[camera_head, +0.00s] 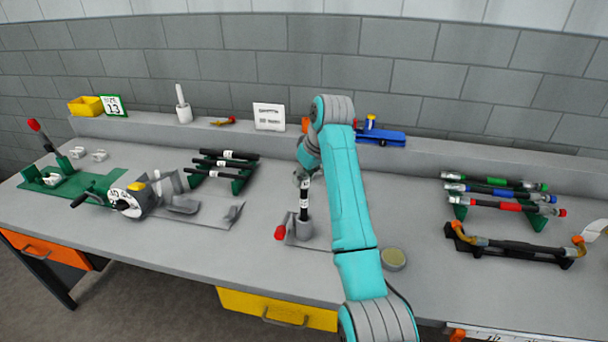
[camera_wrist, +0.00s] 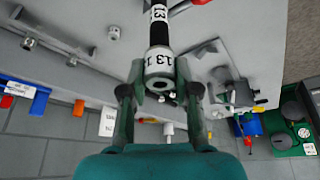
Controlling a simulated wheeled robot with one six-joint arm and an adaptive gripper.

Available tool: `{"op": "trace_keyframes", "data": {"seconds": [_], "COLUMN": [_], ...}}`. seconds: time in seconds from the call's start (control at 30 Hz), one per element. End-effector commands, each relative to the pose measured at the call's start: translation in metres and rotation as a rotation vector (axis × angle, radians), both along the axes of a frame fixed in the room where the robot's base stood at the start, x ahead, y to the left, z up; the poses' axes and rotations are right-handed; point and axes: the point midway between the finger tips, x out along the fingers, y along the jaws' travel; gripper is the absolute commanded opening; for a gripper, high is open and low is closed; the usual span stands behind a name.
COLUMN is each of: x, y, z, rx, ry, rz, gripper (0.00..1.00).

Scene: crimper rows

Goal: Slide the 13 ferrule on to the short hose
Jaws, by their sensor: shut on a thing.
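The short hose (camera_head: 304,200) is black with white labels and stands upright in a grey clamp (camera_head: 304,228) with a red handle. In the wrist view the hose (camera_wrist: 159,32) runs straight away from me. The silver 13 ferrule (camera_wrist: 158,62) has a white band marked 13 and is between the fingers of my gripper (camera_wrist: 160,88), which is shut on it. The ferrule is in line with the hose at its top end. The hose meets its far side; how far it goes inside is hidden. In the head view my gripper (camera_head: 302,175) is partly hidden by my arm.
A crimper (camera_head: 130,200) stands left of the clamp, near a rack of black hoses (camera_head: 225,165). A round tin (camera_head: 393,259) is right of my arm. Coloured hoses lie on a rack (camera_head: 500,205) at the right. A size 13 sign (camera_head: 113,105) stands on the back ledge.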

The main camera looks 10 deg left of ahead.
Motion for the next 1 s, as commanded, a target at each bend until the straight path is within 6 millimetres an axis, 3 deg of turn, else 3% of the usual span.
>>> {"op": "trace_keyframes", "data": {"seconds": [0.23,0.27,0.37,0.73,1.0], "x": [0.0,0.0,0.0,-0.001,-0.009], "y": [0.0,0.0,0.0,-0.001,-0.013], "z": [-0.005,-0.006,-0.005,-0.002,0.033], "rx": [0.0,0.0,0.0,0.0,0.001], "ry": [0.0,0.0,0.0,0.0,-0.002], "rz": [0.0,0.0,0.0,0.0,-0.001], "gripper": [0.0,0.33,0.58,0.6,0.6]}}
